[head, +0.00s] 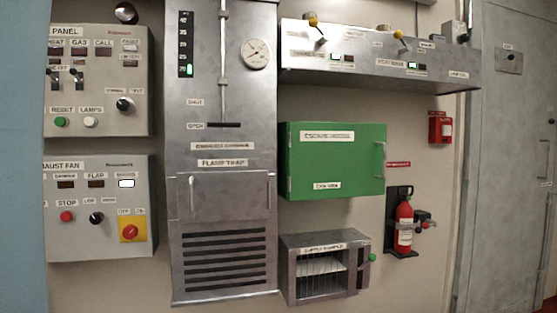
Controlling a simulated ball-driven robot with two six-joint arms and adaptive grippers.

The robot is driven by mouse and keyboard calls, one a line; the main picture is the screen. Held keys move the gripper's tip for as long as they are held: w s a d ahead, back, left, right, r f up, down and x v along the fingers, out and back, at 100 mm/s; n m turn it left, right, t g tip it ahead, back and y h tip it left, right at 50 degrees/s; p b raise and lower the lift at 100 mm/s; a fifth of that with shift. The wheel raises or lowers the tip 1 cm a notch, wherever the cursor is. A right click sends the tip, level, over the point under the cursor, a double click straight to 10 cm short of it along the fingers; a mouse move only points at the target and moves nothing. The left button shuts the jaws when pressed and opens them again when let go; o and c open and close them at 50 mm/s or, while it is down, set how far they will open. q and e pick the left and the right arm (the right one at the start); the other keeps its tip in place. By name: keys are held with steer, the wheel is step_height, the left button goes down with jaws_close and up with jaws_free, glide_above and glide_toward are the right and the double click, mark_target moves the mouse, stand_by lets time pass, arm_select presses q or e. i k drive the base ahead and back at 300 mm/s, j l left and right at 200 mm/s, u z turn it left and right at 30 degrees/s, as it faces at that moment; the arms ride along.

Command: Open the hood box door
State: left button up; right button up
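The hood box is a green wall-mounted box (335,172) in the middle right of the head view, with a label reading "ESCAPE HOODS" across its upper front. A second, smaller label sits low on the front. The green front door looks closed, and the inside of the box is hidden. A slim upright handle (381,153) is at the right edge of the box. Neither of my grippers is in view.
A grey control shelf (380,72) juts out above the box. A metal box with a grille (322,288) is below it. A red fire extinguisher (404,226) hangs to the lower right, and a tall flame trap cabinet (222,120) stands on the left.

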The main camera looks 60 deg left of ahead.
mark_target(326, 160)
steer(key=u, duration=1.4)
steer(key=i+l, duration=0.3)
steer(key=l, duration=0.15)
